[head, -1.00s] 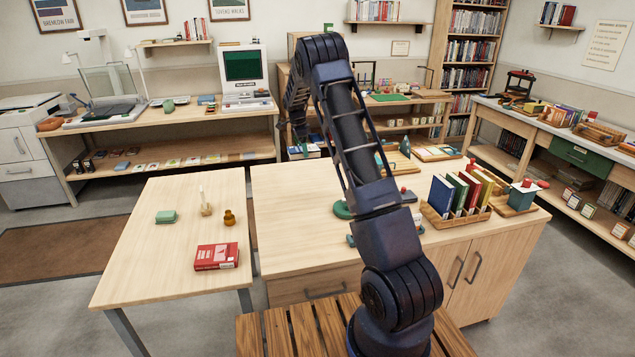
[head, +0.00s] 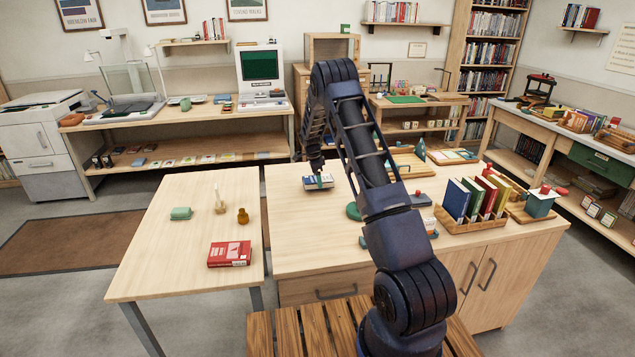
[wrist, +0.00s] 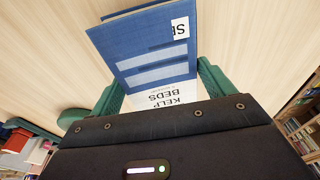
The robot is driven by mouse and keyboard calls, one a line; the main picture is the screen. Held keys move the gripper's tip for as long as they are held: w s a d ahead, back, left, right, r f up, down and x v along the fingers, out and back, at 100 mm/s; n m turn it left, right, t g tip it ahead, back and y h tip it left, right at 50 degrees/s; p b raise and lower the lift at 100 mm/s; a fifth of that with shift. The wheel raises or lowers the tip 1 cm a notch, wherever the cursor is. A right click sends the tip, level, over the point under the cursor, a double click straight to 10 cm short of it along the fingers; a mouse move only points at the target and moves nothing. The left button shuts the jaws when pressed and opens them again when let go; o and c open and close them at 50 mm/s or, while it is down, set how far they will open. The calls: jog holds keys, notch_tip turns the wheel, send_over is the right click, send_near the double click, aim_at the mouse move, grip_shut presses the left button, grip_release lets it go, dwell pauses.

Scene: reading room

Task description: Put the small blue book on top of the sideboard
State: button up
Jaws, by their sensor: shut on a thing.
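The small blue book (head: 313,183) is in my gripper (head: 318,178), over the far left part of the top of the sideboard (head: 305,235). In the wrist view the blue book (wrist: 150,50) has a blue cover with pale stripes and a white label, and a white part lettered "KELP BEDS". The green fingers of my gripper (wrist: 158,92) close on it from both sides. Pale wood shows beneath it. I cannot tell whether the book touches the top or hangs just above it.
A green round thing (head: 354,211) lies right of the book. A rack of upright books (head: 470,225) stands at the right of the top. A separate table at left holds a red book (head: 229,254). The front left of the top is clear.

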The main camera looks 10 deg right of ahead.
jog(key=shift+f, duration=0.9)
jog(key=shift+f, duration=0.15)
jog(key=o, duration=1.1)
jog(key=shift+c, duration=0.2)
